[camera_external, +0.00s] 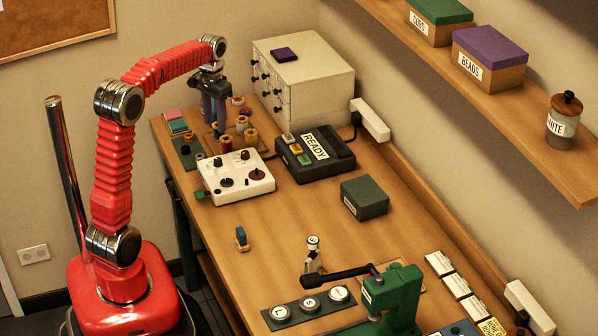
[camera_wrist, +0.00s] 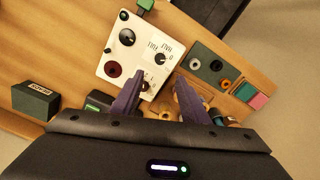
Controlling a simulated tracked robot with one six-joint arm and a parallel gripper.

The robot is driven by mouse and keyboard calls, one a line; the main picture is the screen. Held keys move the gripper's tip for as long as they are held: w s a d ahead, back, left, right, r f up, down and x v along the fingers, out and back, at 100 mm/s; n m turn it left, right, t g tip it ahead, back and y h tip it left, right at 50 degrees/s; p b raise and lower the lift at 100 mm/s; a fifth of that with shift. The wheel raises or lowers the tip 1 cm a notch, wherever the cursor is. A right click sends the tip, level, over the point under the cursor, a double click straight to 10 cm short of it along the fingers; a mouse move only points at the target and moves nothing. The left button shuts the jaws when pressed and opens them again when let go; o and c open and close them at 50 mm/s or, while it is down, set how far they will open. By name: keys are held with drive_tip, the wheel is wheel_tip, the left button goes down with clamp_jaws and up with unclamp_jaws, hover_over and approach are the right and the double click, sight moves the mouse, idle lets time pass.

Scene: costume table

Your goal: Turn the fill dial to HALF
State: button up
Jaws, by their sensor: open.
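The white control box (camera_external: 236,186) stands on the table beneath and in front of my gripper (camera_external: 215,122), and the wrist view also shows it (camera_wrist: 138,55). The fill dial (camera_wrist: 160,59) is a small black knob with FULL, HALF and 0 printed around it. The dial shows small in the external view (camera_external: 218,162). Its pointer is too small to read. In the wrist view my gripper (camera_wrist: 156,98) has its two purple fingers apart, with nothing between them. The fingertips reach the box's edge in that view, short of the dial. They are not touching the dial.
The black READY box (camera_external: 315,155) stands right of the control box. A white drawer cabinet (camera_external: 310,105) and several spools (camera_external: 250,136) are close to my gripper. A green mat (camera_wrist: 203,67) with rings lies beside the box. The table's middle is mostly clear.

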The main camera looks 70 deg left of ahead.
sight(218, 159)
wheel_tip(218, 159, down, 14)
drive_tip(key=shift+r, duration=0.1)
idle(0.6)
drive_tip(key=shift+c, duration=0.5)
clamp_jaws()
